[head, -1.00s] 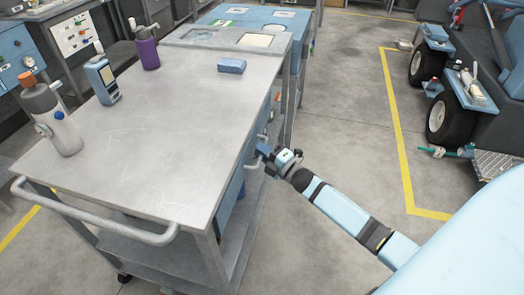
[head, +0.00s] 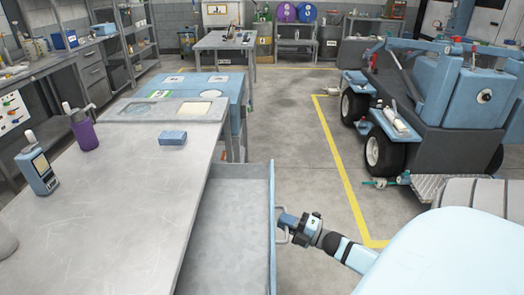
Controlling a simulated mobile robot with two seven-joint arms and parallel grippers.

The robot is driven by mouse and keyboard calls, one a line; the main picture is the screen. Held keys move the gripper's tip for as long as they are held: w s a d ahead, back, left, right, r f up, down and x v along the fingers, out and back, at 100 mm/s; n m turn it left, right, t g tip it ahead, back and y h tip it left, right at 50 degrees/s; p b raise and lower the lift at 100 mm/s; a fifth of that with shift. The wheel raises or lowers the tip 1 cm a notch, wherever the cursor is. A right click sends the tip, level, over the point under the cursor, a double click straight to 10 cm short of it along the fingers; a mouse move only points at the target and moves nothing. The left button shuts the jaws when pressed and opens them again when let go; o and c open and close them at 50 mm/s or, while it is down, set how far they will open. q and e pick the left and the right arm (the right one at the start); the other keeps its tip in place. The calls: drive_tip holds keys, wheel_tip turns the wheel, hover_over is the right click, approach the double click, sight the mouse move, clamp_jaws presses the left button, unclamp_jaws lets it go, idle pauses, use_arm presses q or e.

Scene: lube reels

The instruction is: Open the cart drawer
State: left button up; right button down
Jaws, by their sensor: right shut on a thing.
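The metal cart (head: 125,215) fills the lower left of the head view. Its drawer (head: 235,225) stands pulled out from the cart's right side, and its grey inside shows empty where visible. The near end of the drawer is cut off by the picture's lower edge. The drawer's blue front carries a metal handle (head: 284,237). My right gripper (head: 286,222) is at this handle, shut on it, with the arm coming in from the right. My left gripper is not in view.
Open floor (head: 285,130) lies right of the cart, marked by a yellow line. A blue vehicle (head: 440,110) stands at the right.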

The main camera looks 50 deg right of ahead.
drive_tip(key=shift+s+d, duration=1.05)
drive_tip(key=shift+s, duration=0.15)
drive_tip(key=c, duration=1.5)
unclamp_jaws()
drive_tip(key=shift+o, duration=0.2)
drive_tip(key=v, duration=1.3)
drive_tip(key=shift+s, duration=0.35)
drive_tip(key=shift+f, duration=0.1)
